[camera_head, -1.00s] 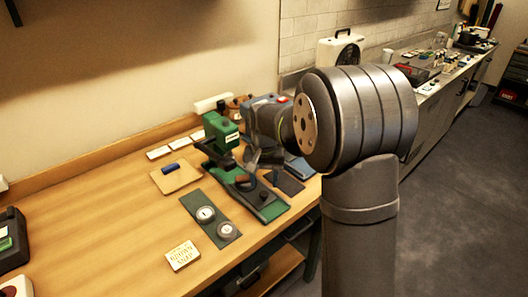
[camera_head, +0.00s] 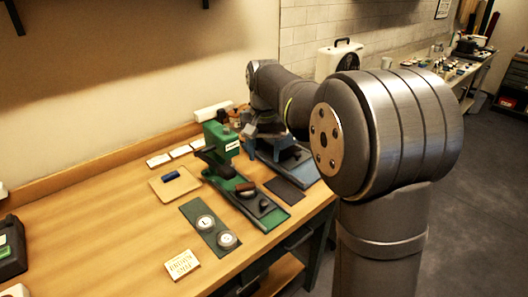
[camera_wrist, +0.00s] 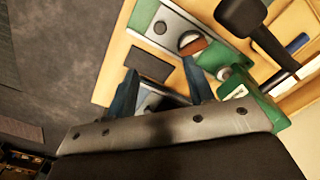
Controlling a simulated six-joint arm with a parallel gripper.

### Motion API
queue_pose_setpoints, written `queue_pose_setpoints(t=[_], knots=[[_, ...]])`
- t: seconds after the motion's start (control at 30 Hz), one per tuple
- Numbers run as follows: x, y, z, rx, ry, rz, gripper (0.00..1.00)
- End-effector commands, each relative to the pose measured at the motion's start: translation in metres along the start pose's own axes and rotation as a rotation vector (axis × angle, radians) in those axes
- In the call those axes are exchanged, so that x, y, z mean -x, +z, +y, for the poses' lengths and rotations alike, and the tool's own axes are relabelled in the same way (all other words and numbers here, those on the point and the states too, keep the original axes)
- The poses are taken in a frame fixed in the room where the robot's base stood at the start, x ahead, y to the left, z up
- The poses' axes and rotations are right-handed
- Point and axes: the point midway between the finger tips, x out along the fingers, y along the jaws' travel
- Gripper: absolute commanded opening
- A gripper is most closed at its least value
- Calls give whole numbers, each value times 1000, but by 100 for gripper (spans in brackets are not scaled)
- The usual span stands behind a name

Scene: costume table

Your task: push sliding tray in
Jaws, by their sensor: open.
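The green press (camera_head: 222,140) stands on the table with a black lever. Its flat green sliding tray (camera_head: 266,207) sticks out toward the front right, with a brown-topped round piece (camera_head: 245,189) on it. A blue press (camera_head: 284,150) stands behind it, its base extending the same way; my arm partly covers it. My gripper (camera_wrist: 158,66) is open in the wrist view, its two fingers apart above the blue press's base. The green tray (camera_wrist: 160,27) lies beyond the fingertips there, apart from them. In the head view the fingertips cannot be made out.
A dark mat (camera_head: 285,190) lies between the two presses' trays. A green plate (camera_head: 210,228) with two round dies lies in front of the green press.

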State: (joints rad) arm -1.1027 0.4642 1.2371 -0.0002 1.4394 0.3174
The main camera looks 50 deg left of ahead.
Motion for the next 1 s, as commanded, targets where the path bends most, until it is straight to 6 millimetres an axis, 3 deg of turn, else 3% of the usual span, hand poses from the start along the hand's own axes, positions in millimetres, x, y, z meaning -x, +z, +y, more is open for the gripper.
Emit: queue_pose_setpoints(t=[0.17,0.6,0.8,1.0], knots=[[0,8,4,43,-17,38,48],[-11,65,26,362,-79,360,48],[-21,66,27,390,-77,388,48],[-53,54,22,389,-77,383,48]])
